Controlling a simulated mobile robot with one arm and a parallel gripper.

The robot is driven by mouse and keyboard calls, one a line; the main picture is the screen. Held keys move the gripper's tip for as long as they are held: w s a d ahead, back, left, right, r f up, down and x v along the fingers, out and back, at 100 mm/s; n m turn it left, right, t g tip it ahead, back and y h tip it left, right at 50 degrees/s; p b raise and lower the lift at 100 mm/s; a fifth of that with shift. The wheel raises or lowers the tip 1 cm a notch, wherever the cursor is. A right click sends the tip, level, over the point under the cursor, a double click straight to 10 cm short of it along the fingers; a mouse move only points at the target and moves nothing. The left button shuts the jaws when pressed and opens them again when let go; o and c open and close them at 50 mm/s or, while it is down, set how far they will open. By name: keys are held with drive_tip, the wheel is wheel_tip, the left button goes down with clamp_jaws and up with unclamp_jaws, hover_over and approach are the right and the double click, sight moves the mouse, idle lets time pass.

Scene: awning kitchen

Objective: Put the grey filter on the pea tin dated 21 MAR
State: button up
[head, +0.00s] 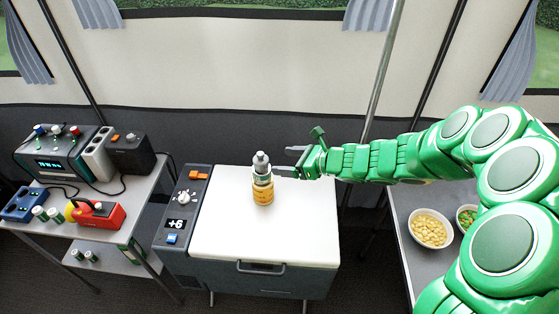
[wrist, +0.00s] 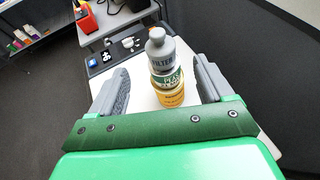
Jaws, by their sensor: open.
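The grey filter (head: 261,160) stands upright on top of a stack on the white cooler lid; its word FILTER shows in the wrist view (wrist: 161,58). Directly under it is a tin with a green and white label (wrist: 167,78), seemingly a pea tin, also in the head view (head: 262,179). Under that is a yellow-orange tin (wrist: 171,97) at the base. I cannot read a date on the tin. My gripper (head: 284,161) is open at the stack's right in the head view. In the wrist view its fingers (wrist: 160,72) are apart on either side of the stack, with gaps.
The cooler lid (head: 225,232) is otherwise clear. A left table holds devices, a red tool (head: 97,214) and small tins (head: 40,213); more tins (head: 91,256) are on its lower shelf. Bowls of yellow (head: 430,228) and green food (head: 466,218) stand on the right table.

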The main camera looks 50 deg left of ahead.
drive_tip(key=shift+w+d+r, duration=0.1)
drive_tip(key=shift+w+d, duration=0.05)
drive_tip(key=shift+d, duration=0.05)
drive_tip(key=shift+r, duration=0.1)
